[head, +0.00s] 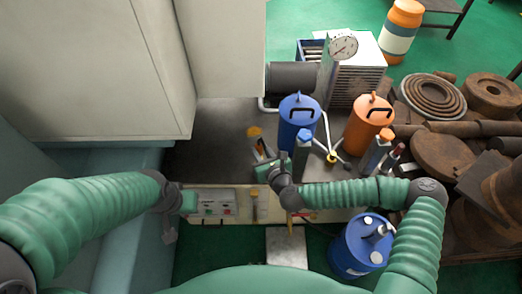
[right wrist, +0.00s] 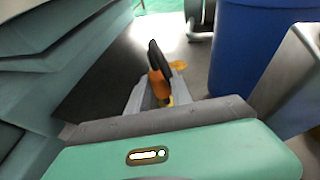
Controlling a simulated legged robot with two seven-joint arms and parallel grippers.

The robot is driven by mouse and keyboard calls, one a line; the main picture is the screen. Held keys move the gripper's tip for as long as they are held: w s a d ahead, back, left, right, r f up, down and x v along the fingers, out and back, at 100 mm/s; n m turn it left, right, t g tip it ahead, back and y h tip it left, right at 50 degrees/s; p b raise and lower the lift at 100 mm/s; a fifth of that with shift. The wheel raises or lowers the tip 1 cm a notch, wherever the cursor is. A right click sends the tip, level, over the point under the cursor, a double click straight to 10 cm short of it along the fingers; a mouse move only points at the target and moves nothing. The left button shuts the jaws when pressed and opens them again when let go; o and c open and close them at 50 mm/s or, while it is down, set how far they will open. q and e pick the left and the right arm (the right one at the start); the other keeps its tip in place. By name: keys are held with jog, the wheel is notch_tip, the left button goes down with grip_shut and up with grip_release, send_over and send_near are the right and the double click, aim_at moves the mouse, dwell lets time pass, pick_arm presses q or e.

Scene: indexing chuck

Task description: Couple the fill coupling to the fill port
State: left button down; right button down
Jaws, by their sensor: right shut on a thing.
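My right gripper (head: 262,158) is low over the grey bench, left of the blue canister. It is shut on an orange piece with a black upper part, which I take to be the fill coupling (head: 254,132). In the right wrist view the orange and black piece (right wrist: 158,82) stands tilted between the grey fingers; its lower end is hidden. A small yellow part shows beside its base. I cannot pick out the fill port for sure. My left gripper (head: 188,203) is at the bench's front left, beside a control panel; its fingers are not clear.
A blue canister (head: 299,112) and an orange canister (head: 369,122) stand on the bench (head: 215,135). A yellow-ringed pipe fitting (head: 331,157) lies between them. A gauge (head: 343,46) is behind. A blue drum (head: 357,247) stands in front. Rusty parts (head: 445,155) crowd the right. A pale cabinet (head: 95,60) bounds the left.

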jog(key=shift+f+b, duration=0.85)
jog(key=shift+f, duration=0.5)
jog(key=c, duration=1.1)
grip_release()
jog(key=p+v, duration=0.8)
jog(key=v, duration=0.8)
jog(key=shift+s+d, duration=0.15)
jog(key=shift+s, duration=0.2)
